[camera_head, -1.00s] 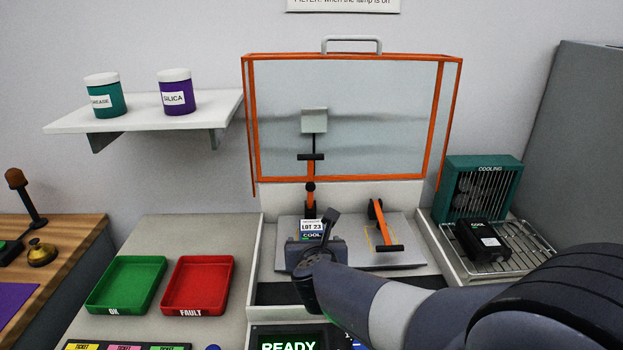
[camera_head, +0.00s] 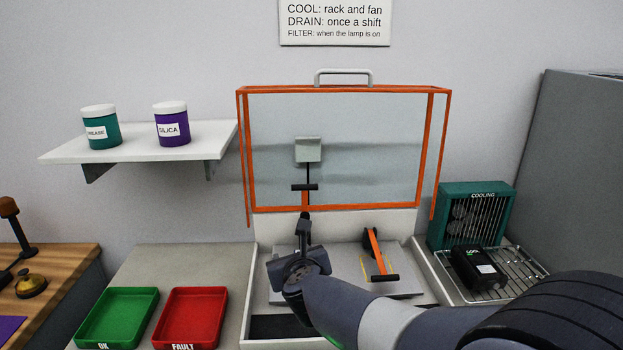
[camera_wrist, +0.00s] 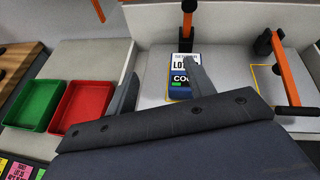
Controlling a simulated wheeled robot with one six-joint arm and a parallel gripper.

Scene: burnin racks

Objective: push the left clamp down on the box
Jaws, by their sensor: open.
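The left clamp (camera_head: 305,200) stands upright, with an orange arm and a black crossbar; its orange arm also shows at the top of the wrist view (camera_wrist: 188,25). The box (camera_wrist: 179,88) is dark with a white, blue and green label and sits at the foot of this clamp. In the head view my gripper hides most of the box. My gripper (camera_head: 303,238) is open and empty, in front of the left clamp and above the box. In the wrist view its two fingers (camera_wrist: 160,72) spread around the near part of the box, apart from the clamp arm.
The right clamp (camera_head: 375,256) leans forward over an empty yellow-outlined spot. An orange-framed clear cover (camera_head: 340,88) stands raised behind. A green tray (camera_head: 116,318) and a red tray (camera_head: 190,318) lie left. A cooling fan (camera_head: 470,215) and a rack with a black box (camera_head: 476,268) stand right.

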